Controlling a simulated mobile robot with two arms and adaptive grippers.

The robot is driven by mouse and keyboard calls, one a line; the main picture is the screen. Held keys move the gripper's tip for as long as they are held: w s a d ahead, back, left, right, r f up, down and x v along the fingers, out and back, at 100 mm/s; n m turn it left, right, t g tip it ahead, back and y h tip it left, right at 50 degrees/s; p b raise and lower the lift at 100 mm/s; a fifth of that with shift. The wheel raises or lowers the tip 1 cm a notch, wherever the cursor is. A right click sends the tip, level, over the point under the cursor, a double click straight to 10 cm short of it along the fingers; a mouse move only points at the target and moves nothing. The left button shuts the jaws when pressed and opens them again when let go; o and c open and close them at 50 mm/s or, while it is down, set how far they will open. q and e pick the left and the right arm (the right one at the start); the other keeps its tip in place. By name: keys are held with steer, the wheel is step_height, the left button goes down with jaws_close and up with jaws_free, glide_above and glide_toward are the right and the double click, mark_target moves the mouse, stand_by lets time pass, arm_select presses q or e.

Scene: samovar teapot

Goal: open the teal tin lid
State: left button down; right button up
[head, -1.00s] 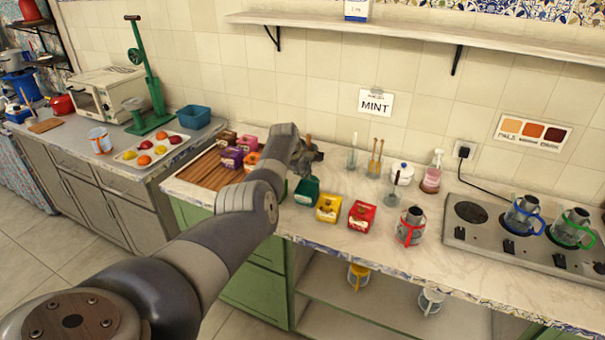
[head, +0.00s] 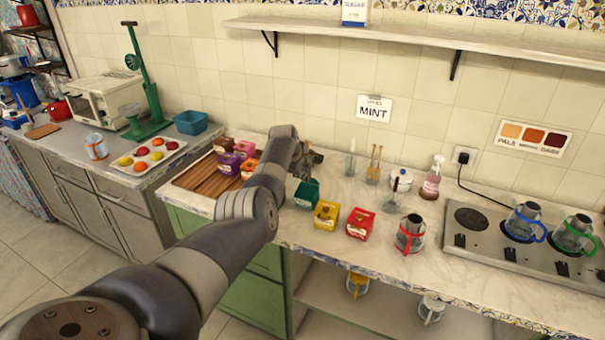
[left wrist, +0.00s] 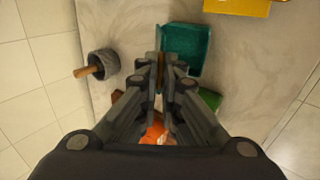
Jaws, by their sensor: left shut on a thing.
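The teal tin (head: 307,194) stands on the counter, left of a yellow tin. In the left wrist view the teal tin (left wrist: 187,45) shows a square rim around a darker recessed middle. My left gripper (head: 310,158) is just above and behind it in the head view. In the left wrist view my left gripper (left wrist: 163,72) has its fingertips close together at the tin's left side. They are shut on a thin brownish piece there, apparently part of the teal tin lid; the fingers hide most of it. My right gripper is not in view.
The yellow tin (head: 327,215) and a red tin (head: 360,223) stand to the right. A grey mortar (left wrist: 103,65) with a wooden handle is left of the fingers. A glass pot with a red handle (head: 409,234) and the stove (head: 480,240) are further right.

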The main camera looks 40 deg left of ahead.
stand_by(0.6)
arm_select(q)
steer(key=c, duration=1.8)
jaws_free()
steer(key=v, duration=1.2)
steer(key=shift+c, duration=0.2)
